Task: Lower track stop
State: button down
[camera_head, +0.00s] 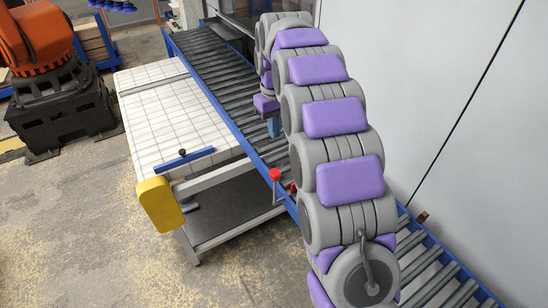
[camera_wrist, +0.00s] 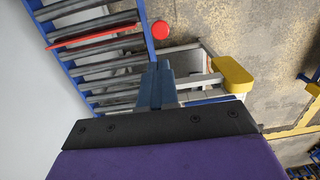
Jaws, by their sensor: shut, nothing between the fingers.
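The track stop shows in the wrist view as a red bar (camera_wrist: 95,38) lying across the line of the rollers. A round red knob (camera_wrist: 160,29) sits beside it, outside the blue rail. In the head view the red knob (camera_head: 275,174) stands at the conveyor's left rail, and a small red part of the stop (camera_head: 293,187) shows beside my arm, which hides the rest. I cannot tell the bar's height above the rollers. My gripper (camera_wrist: 158,68) is shut and empty, apart from the knob and bar. Its blue fingers (camera_head: 273,127) show above the rollers, farther along the conveyor than the knob.
The roller conveyor (camera_head: 215,75) runs along a pale wall (camera_head: 445,60). A white gridded table (camera_head: 165,115) adjoins its left side, with a blue bar (camera_head: 184,159) on top and a yellow block (camera_head: 160,203) at its near corner. An orange robot (camera_head: 40,40) stands far left.

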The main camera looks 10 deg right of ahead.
aim_at(275, 171)
dwell(0.4)
jog(key=f, duration=0.9)
jog(key=f+p, duration=0.1)
jog(key=f, duration=0.3)
jog(key=shift+s+f, duration=0.2)
jog(key=shift+s, duration=0.15)
jog(key=shift+f, duration=0.3)
notch_tip(275, 171, down, 5)
jog(key=shift+w+b, duration=0.1)
jog(key=shift+b, duration=0.65)
jog(key=shift+s+f, duration=0.1)
jog(key=shift+s, duration=0.1)
